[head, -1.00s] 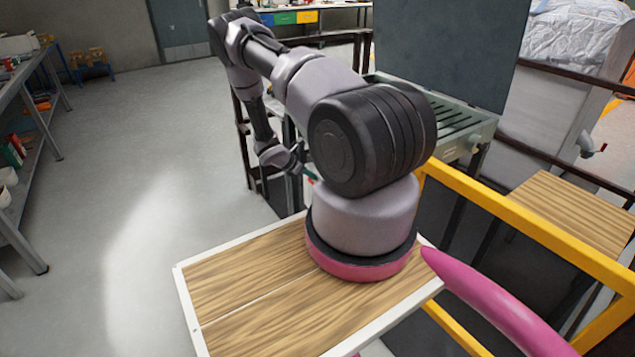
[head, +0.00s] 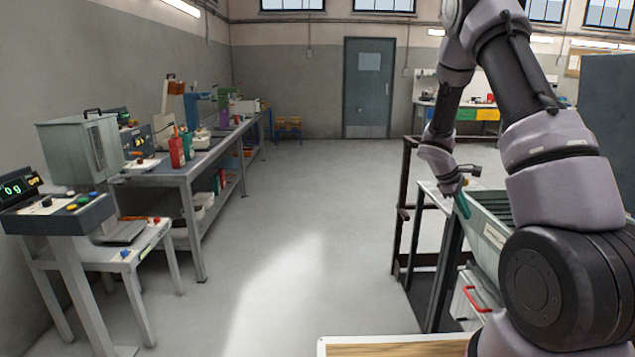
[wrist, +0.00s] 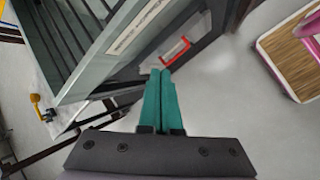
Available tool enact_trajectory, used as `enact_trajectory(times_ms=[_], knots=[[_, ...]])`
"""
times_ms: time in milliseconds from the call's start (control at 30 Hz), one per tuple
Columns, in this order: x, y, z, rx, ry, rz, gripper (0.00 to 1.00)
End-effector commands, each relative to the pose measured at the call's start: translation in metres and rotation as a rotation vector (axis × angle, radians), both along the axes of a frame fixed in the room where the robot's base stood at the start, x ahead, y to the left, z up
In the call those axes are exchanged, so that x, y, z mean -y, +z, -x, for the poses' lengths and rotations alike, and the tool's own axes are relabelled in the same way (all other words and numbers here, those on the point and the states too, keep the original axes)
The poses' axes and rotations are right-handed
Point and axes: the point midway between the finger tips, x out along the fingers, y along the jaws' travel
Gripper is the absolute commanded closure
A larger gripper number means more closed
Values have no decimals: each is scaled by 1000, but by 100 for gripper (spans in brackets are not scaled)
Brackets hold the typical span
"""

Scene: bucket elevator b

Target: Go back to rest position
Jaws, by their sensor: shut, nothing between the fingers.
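My gripper (head: 462,205) shows in the head view at the right, low on my folded arm, beside the grey-green machine (head: 492,228). In the wrist view its two teal fingers (wrist: 161,85) are pressed together with nothing between them. The machine (wrist: 92,90) lies just to the left of the fingers in that view, its dark slats at the upper left. Whether the fingers touch the machine I cannot tell.
A red handle (head: 474,300) sits below the machine, and a dark rail frame (head: 402,205) stands left of it. A workbench (head: 187,172) with tools and a scale stand (head: 55,215) line the left. The floor (head: 300,220) between is clear.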

Motion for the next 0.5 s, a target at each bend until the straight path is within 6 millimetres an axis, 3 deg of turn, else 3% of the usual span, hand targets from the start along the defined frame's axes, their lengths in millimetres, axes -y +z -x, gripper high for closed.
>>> enact_trajectory(times_ms=[33,200,500], knots=[[-7,29,6,56,-54,-33,100],[-34,103,36,211,-237,-154,100],[-86,209,111,446,-524,-408,100]])
